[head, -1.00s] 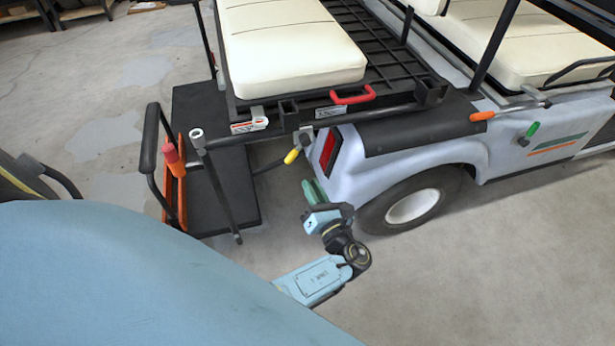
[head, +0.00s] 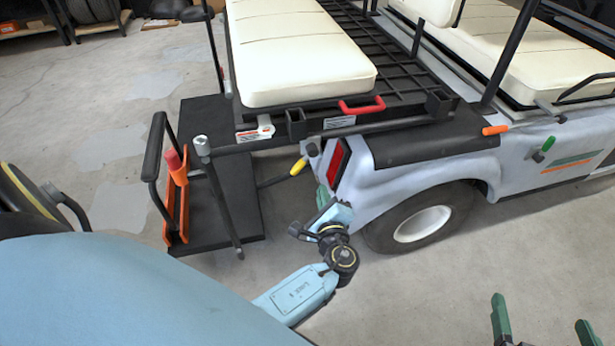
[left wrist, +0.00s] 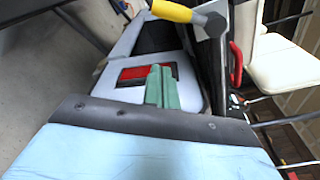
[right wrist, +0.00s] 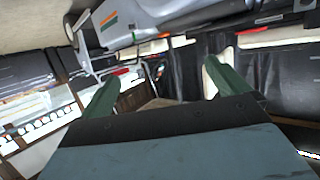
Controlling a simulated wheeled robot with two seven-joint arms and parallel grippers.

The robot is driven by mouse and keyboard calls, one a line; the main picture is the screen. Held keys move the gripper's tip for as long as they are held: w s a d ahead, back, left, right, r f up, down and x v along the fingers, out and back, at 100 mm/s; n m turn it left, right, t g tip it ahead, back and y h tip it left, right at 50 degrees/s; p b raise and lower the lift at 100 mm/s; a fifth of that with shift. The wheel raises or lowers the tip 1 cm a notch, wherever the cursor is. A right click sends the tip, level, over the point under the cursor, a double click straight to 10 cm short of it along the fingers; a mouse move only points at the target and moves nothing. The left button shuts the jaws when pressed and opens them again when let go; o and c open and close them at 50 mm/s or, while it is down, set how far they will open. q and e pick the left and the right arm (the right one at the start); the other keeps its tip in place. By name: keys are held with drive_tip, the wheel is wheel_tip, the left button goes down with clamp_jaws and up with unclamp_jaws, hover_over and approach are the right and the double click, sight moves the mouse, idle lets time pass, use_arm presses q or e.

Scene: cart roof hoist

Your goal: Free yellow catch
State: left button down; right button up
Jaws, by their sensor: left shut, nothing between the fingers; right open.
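The yellow catch (head: 299,166) is a yellow-gripped lever at the cart's rear corner, beside the red tail light (head: 338,162). It also shows at the top of the left wrist view (left wrist: 172,11), with its grey pivot to the right. My left gripper (head: 322,196) is by the cart's rear corner, below the catch and apart from it. Its green fingers (left wrist: 162,88) are shut and empty, in front of the tail light in the left wrist view. My right gripper (head: 544,330) is open and empty at the lower right, over bare floor.
The cart's rear wheel (head: 422,222) is right of my left gripper. A red handle (head: 362,105), an orange-gripped lever (head: 495,130) and a green-gripped lever (head: 546,146) are on the cart. A black rear platform (head: 215,200) and upright bar stand left of the catch.

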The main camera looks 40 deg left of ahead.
sight(303, 161)
use_arm(q)
drive_tip(key=w+a+r+b, duration=0.1)
drive_tip(key=w+a, duration=0.1)
drive_tip(key=a, duration=0.4)
drive_tip(key=shift+r, duration=0.3)
use_arm(e)
drive_tip(key=r+t, duration=0.1)
drive_tip(key=a+r+t+y, duration=0.1)
drive_tip(key=r, duration=0.1)
drive_tip(key=w+r+t, duration=0.1)
drive_tip(key=r, duration=0.1)
drive_tip(key=shift+a+r+t, duration=0.15)
drive_tip(key=shift+t, duration=0.15)
